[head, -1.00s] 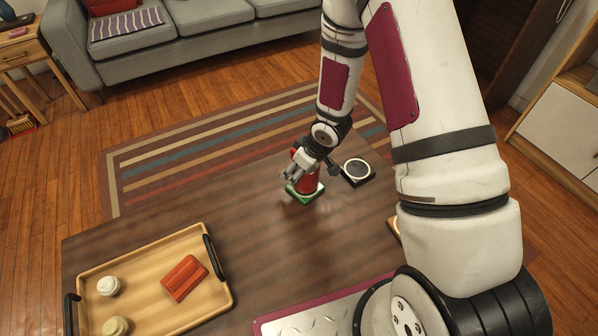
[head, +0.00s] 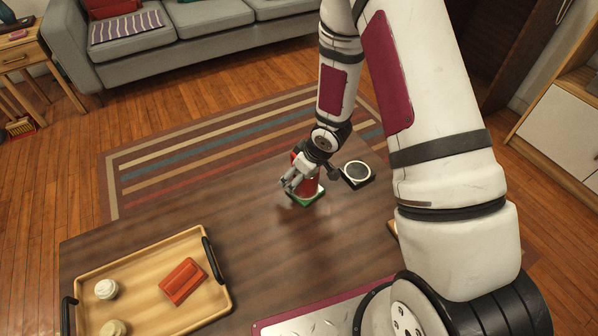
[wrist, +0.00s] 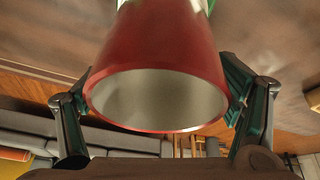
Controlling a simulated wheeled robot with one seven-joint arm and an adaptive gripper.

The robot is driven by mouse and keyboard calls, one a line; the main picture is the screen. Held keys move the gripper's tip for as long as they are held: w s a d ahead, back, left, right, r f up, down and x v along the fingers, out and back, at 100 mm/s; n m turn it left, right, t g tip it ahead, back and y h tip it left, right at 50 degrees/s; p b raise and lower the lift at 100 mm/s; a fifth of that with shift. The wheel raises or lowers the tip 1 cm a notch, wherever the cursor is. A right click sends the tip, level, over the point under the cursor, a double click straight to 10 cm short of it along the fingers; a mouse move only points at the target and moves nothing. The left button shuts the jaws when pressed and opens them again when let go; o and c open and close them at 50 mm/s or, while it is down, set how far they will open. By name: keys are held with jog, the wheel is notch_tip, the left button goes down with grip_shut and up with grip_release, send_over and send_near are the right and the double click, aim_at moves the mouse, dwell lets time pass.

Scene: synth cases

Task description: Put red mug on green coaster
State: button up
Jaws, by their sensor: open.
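The red mug (head: 308,186) stands upright on the green coaster (head: 307,199) near the far edge of the table. In the wrist view the mug (wrist: 160,55) has its open rim toward the camera and looks empty. A small piece of the green coaster shows behind it at the top. My gripper (head: 291,184) is at the mug, with its fingers (wrist: 157,105) spread on either side of the mug. It is open. The head view does not show whether a finger touches the mug, and the arm partly hides the mug there.
A black coaster with a pale ring (head: 357,172) lies just right of the mug. A wooden tray (head: 150,290) with black handles holds an orange-red block (head: 183,281) and two round pale items at the front left. The table's middle (head: 240,225) is clear.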

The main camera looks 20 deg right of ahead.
jog(key=s+d+r+m+h+p, duration=0.1)
jog(key=s+d+r+h+p, duration=0.2)
jog(key=r, duration=0.7)
jog(key=s+d+r+m, duration=0.25)
jog(key=s+r, duration=0.25)
jog(key=r, duration=0.6)
jog(key=s+d+r+m+h+p, duration=0.15)
jog(key=s+d+r, duration=0.3)
jog(key=r, duration=0.55)
jog(key=s+a+r+g, duration=0.1)
jog(key=s+a+r, duration=0.1)
jog(key=s, duration=0.6)
jog(key=s+a+r+m+g+y, duration=0.1)
jog(key=s+a+r, duration=0.2)
jog(key=s, duration=0.5)
jog(key=s+a+r+m+g+y, duration=0.1)
jog(key=s+a+r, duration=0.1)
jog(key=s+r, duration=0.3)
jog(key=s, duration=0.3)
jog(key=shift+a, duration=0.3)
notch_tip(320, 180, up, 24)
jog(key=t+p, duration=0.3)
jog(key=p, duration=2)
jog(key=shift+r, duration=0.25)
